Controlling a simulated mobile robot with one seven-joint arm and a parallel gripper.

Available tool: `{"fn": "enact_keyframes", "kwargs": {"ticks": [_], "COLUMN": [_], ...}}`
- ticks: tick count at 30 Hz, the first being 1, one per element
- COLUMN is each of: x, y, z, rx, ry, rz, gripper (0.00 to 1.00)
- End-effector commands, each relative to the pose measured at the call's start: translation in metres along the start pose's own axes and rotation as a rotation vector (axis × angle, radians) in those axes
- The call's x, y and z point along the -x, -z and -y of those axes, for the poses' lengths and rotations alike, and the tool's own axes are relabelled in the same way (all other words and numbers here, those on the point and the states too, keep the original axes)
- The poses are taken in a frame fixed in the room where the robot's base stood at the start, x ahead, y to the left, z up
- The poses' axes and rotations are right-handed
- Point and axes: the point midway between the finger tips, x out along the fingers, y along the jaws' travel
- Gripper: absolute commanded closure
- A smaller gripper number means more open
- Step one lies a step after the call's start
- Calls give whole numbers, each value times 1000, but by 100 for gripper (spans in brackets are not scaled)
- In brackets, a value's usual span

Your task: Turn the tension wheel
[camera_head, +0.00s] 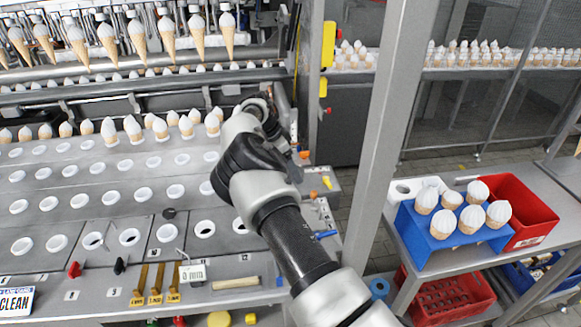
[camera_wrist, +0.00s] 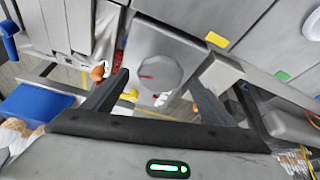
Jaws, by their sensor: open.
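In the wrist view a grey round disc (camera_wrist: 165,72) with a short red mark sits on a grey panel. It looks like the tension wheel, though I see no readable label. My gripper (camera_wrist: 158,78) is open and empty, with one finger on each side of the disc as seen from the wrist. I cannot tell how far the fingertips are from it. In the head view my gripper end (camera_head: 262,108) reaches the right end of the machine, and my arm hides much of that spot. The wheel is not clearly visible there.
An orange knob (camera_wrist: 98,72) is close to the left finger. The conveyor plate (camera_head: 110,180) with holes and cones lies left of my arm. A grey post (camera_head: 385,130) stands to the right. Beyond it, a blue cone holder (camera_head: 420,240) and a red bin (camera_head: 530,215) rest on a table.

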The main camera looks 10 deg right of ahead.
Motion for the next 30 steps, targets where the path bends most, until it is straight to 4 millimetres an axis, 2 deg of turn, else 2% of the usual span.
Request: {"fn": "enact_keyframes", "kwargs": {"ticks": [4,11,13,19,30], "x": [-7,-8,-8,-8,-9], "y": [0,0,0,0,-1], "z": [0,0,0,0,0], "rx": [0,0,0,0,54], "ry": [0,0,0,0,25], "rz": [0,0,0,0,2], "gripper": [22,22,29,62,63]}}
